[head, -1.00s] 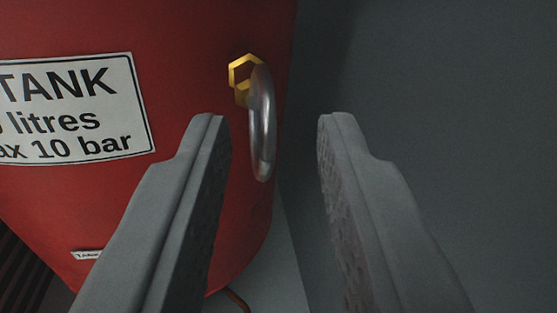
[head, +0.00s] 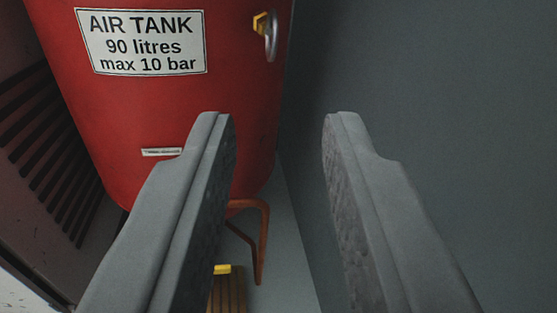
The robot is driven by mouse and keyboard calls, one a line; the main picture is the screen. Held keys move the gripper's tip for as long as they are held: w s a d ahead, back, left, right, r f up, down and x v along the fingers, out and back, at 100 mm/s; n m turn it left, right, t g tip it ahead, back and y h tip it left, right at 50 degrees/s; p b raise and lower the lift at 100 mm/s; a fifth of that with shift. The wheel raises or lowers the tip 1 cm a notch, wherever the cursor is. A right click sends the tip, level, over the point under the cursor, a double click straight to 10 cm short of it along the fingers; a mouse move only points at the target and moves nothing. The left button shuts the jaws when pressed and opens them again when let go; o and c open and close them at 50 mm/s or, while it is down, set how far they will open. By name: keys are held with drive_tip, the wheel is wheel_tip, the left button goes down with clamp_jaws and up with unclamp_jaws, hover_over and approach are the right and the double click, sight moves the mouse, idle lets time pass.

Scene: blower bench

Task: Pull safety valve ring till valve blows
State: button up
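The safety valve shows as a brass hexagonal fitting (head: 260,23) on the right side of the red air tank (head: 130,110). A silver ring (head: 271,40) hangs from it, seen nearly edge-on. My gripper (head: 278,118) is open and empty, its two grey fingers wide apart. The ring appears above the fingertips in the picture and apart from them. The ring looks small, so my gripper is some way back from it.
A grey wall (head: 430,90) stands close on the right of the tank. The tank carries a white label (head: 142,42) and a small plate (head: 162,152). Below are an orange-brown tube-like leg (head: 264,235) and a brown slatted item (head: 228,292). Dark slats (head: 50,150) are at left.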

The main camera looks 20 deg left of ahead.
idle(0.4)
drive_tip(key=s+d+r+m+t+h, duration=0.1)
drive_tip(key=s+d+r+h, duration=0.3)
drive_tip(key=r, duration=1.2)
drive_tip(key=s+d+r+m+h, duration=0.15)
drive_tip(key=d+r, duration=0.45)
drive_tip(key=r, duration=0.9)
drive_tip(key=s+d+r+m, duration=0.1)
drive_tip(key=s+d+r, duration=0.1)
drive_tip(key=s+r, duration=0.4)
drive_tip(key=s+d+r+m+h, duration=0.1)
drive_tip(key=s+r, duration=0.5)
drive_tip(key=s, duration=0.6)
drive_tip(key=s+d+r+m+h, duration=0.1)
drive_tip(key=s+d+r, duration=0.3)
drive_tip(key=s, duration=0.5)
wheel_tip(320, 180, up, 2)
drive_tip(key=shift+r, duration=0.15)
